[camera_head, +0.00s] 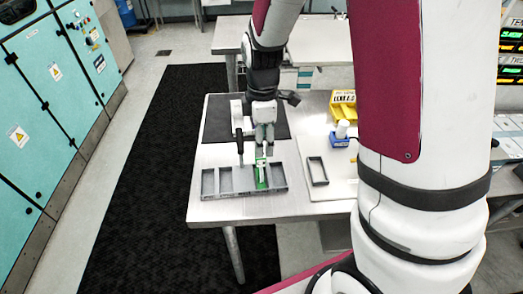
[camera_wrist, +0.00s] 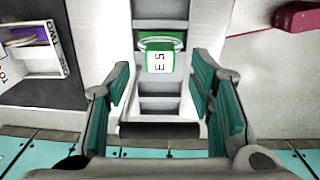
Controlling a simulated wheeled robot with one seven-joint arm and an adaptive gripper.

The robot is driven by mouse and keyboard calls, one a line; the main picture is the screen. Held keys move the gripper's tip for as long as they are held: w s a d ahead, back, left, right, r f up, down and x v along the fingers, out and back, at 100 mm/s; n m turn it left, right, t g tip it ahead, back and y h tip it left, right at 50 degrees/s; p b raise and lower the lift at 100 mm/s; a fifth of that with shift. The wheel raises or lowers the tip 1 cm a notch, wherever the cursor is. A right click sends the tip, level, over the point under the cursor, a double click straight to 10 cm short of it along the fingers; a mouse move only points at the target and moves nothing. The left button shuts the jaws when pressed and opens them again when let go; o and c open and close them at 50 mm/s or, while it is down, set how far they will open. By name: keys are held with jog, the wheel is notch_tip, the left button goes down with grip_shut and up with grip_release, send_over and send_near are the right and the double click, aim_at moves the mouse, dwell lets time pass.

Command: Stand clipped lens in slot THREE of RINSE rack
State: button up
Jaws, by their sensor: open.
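A green clip with a white lettered label (camera_wrist: 159,61) sits in a grey slotted rack (camera_wrist: 117,10) in the wrist view. In the head view the green piece (camera_head: 262,180) stands in a slot right of the middle of the grey rack (camera_head: 233,194). My gripper (camera_head: 262,152) is above the green piece, pointing down. In the wrist view its teal fingers (camera_wrist: 163,85) are spread apart and empty, with the clip ahead between them and not touching. I cannot read the rack's name or its slot numbers.
In the head view, a small empty grey tray (camera_head: 317,184), a blue item (camera_head: 339,141) and a yellow bin (camera_head: 343,110) lie to the right.

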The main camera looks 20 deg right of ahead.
jog(key=s+r+m+t, duration=0.1)
jog(key=s+r+m, duration=0.25)
jog(key=r, duration=0.45)
jog(key=s+r+m+t, duration=0.2)
jog(key=s+r+m, duration=0.15)
jog(key=r, duration=0.35)
jog(key=s+r+m+t, duration=0.2)
jog(key=s+r+m, duration=0.4)
jog(key=s, duration=0.5)
jog(key=shift+a+m+t+b, duration=0.3)
jog(key=shift+m, duration=0.8)
jog(key=shift+f, duration=0.1)
